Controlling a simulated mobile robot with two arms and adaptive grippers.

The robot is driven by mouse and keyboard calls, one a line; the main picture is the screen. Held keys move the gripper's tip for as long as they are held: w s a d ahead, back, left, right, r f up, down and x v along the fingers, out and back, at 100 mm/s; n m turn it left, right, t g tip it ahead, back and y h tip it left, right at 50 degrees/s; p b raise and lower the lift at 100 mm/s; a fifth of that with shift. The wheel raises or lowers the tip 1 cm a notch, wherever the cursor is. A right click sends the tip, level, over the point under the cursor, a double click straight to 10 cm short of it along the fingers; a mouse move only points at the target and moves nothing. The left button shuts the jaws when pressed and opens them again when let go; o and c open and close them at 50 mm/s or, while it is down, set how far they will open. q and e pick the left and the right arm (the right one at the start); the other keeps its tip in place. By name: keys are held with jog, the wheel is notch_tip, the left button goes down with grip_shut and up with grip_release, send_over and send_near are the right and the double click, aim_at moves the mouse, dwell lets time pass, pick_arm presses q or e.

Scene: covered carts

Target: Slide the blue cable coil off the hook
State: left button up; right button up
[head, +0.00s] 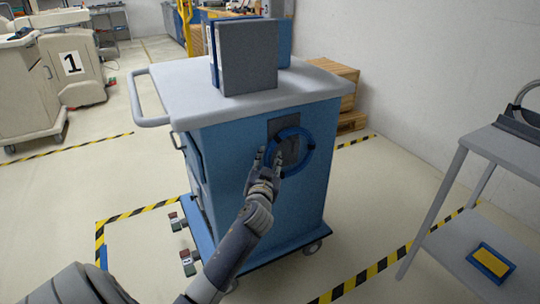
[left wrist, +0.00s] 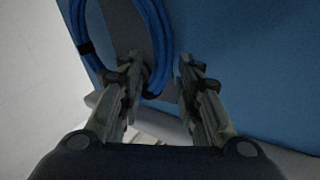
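The blue cable coil (head: 290,151) hangs against a dark plate (head: 284,124) on the side of the blue cart (head: 229,175). The hook itself cannot be made out. My left gripper (head: 268,160) is at the lower left of the coil, with its fingers apart. In the left wrist view the coil (left wrist: 168,40) shows at the top, with dark bands on it. One finger of my left gripper (left wrist: 157,68) overlaps the coil's lower edge, and the other is to its right. Whether they touch is unclear. My right gripper is not in view.
A grey box (head: 247,58) and a blue binder stand on the cart's grey top (head: 176,85). A grey side table (head: 507,147) stands at the right, with a blue and yellow item (head: 491,262) on its lower shelf. Wooden crates (head: 345,90) are behind the cart.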

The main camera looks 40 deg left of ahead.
aim_at(270, 154)
pick_arm(q)
jog(key=x, duration=0.4)
jog(key=shift+w+a, duration=0.1)
jog(key=shift+w, duration=0.05)
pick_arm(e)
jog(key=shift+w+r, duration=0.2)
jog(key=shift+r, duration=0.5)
pick_arm(q)
grip_shut()
jog(key=shift+c, duration=1.4)
grip_release()
grip_shut()
jog(key=shift+r, duration=0.1)
